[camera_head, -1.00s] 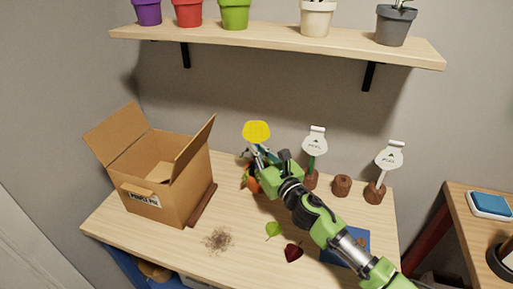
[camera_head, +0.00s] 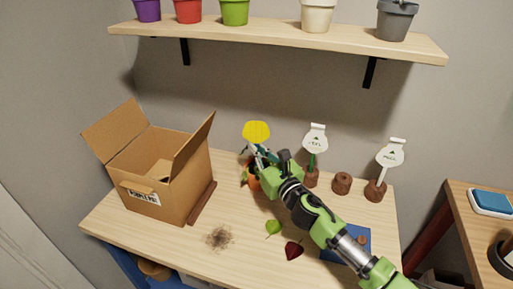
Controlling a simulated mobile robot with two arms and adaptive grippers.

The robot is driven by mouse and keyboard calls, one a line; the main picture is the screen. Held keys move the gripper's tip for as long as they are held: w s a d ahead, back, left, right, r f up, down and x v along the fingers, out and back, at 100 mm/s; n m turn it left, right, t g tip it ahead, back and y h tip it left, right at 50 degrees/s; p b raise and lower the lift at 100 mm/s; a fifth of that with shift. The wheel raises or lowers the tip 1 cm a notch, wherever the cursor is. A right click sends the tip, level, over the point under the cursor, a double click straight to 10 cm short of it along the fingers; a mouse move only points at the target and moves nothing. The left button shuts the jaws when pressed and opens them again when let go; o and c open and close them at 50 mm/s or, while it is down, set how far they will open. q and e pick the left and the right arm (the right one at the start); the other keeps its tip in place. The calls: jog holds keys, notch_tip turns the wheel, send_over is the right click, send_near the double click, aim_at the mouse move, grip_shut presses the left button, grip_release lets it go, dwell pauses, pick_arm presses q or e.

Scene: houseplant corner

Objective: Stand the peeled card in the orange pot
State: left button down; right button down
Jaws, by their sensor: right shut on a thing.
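The peeled card is a yellow head (camera_head: 256,131) on a stick, standing upright at the back of the table. My right gripper (camera_head: 259,155) is shut on its stick, below the yellow head. The orange pot (camera_head: 250,183) is directly below, mostly hidden behind my right gripper and arm. Whether the stick's foot is in the pot or above it is hidden. My left gripper is not in view.
Two white-headed cards (camera_head: 316,139) (camera_head: 390,154) stand in brown bases on the right, with an empty brown base (camera_head: 342,183) between them. An open cardboard box (camera_head: 150,179) stands left. Spilled soil (camera_head: 220,237), a green leaf (camera_head: 273,227) and a dark red leaf (camera_head: 293,250) lie in front.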

jog(key=shift+f, duration=0.1)
jog(key=shift+f+b, duration=1.45)
jog(key=shift+f, duration=0.05)
jog(key=shift+s+d+f+b, duration=0.1)
jog(key=shift+d+f+b, duration=0.15)
jog(key=shift+f+b, duration=0.2)
jog(key=shift+s+d+f+b, duration=0.1)
jog(key=shift+d+f+b, duration=0.1)
jog(key=shift+f+b, duration=0.25)
jog(key=c, duration=2.2)
grip_release()
jog(key=shift+o, duration=0.2)
jog(key=shift+s, duration=0.1)
